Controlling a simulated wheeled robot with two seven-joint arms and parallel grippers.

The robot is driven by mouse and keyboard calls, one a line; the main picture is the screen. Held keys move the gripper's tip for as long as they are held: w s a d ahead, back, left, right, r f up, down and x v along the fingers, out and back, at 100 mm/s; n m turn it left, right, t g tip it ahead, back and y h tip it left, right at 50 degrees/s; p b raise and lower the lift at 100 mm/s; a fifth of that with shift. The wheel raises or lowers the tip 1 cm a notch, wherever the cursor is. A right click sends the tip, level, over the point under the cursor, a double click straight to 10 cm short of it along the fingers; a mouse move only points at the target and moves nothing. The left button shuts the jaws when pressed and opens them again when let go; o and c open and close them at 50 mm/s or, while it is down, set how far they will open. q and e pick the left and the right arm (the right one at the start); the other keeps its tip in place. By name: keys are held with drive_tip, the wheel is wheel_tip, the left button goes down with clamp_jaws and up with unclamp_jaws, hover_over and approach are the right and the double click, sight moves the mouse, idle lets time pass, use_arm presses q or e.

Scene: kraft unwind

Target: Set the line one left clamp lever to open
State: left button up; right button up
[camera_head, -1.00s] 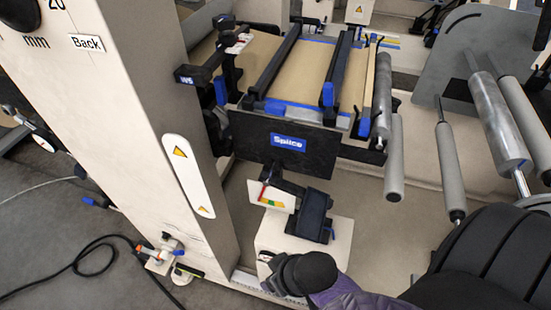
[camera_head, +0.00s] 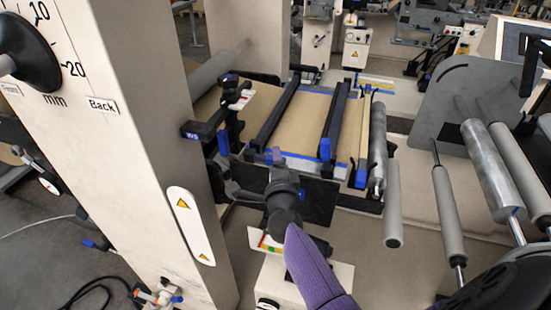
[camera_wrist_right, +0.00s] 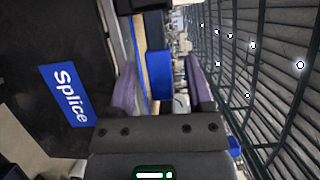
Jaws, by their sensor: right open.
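The splice table (camera_head: 303,125) carries two long black clamp bars. The left bar (camera_head: 277,110) and the right bar (camera_head: 335,120) run away from me; the right bar has a blue lever piece (camera_head: 325,148) at its near end. My right gripper (camera_head: 274,160) is at the table's near edge, by the left bar's near end, and hides that end. In the right wrist view, its purple fingers (camera_wrist_right: 163,88) are open, with a blue lever piece (camera_wrist_right: 160,74) visible ahead between them. I cannot tell contact or the lever's position. My left gripper is out of view.
The dark front panel (camera_head: 320,200) is partly covered by my arm; its Splice label (camera_wrist_right: 67,94) shows in the wrist view. A pale column (camera_head: 150,150) stands close at left. Grey rollers (camera_head: 393,205) stand at right.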

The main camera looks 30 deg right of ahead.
drive_tip(key=shift+x, duration=1.25)
clamp_jaws()
idle(0.5)
